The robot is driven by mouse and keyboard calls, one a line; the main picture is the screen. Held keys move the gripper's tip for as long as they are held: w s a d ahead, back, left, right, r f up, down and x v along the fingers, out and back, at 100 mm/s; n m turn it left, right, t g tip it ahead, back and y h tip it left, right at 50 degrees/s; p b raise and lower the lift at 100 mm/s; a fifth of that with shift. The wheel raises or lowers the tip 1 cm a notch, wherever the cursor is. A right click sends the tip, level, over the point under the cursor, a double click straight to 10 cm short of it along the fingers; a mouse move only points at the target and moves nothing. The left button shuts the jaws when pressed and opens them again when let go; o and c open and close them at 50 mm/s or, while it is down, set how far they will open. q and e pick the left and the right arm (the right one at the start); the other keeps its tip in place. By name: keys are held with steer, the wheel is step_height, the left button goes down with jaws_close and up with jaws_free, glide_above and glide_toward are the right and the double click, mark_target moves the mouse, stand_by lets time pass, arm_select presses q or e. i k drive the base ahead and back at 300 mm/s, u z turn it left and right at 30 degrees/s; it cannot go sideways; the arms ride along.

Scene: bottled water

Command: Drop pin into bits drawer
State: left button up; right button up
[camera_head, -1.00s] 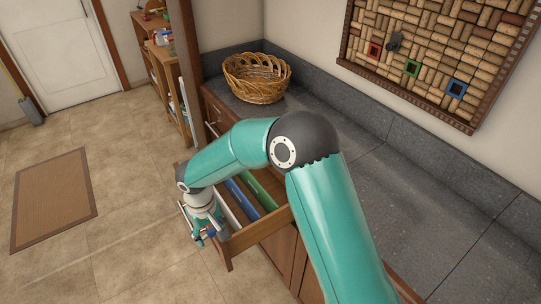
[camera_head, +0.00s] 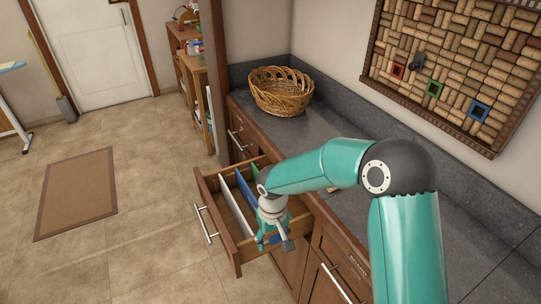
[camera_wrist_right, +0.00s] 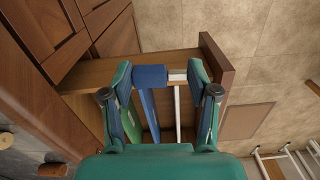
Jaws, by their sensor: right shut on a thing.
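A wooden drawer (camera_head: 221,224) stands pulled out of the cabinet, with white (camera_head: 235,207), blue (camera_head: 246,190) and green dividers inside. My right gripper (camera_head: 273,242) hangs over the right part of the drawer, pointing down. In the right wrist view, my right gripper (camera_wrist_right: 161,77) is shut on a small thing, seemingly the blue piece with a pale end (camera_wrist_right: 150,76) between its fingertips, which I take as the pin. The blue and white dividers show behind it. Which compartment is for bits I cannot read. My left gripper is out of view.
A wicker basket (camera_head: 281,92) stands on the dark counter (camera_head: 335,120). A cork board (camera_head: 452,75) with coloured frames hangs on the wall. My right arm crosses above the counter. Other cabinet fronts (camera_head: 345,262) lie right of the drawer. The floor beyond is clear around a brown mat (camera_head: 77,193).

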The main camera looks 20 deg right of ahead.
mark_target(252, 189)
steer(key=i, duration=1)
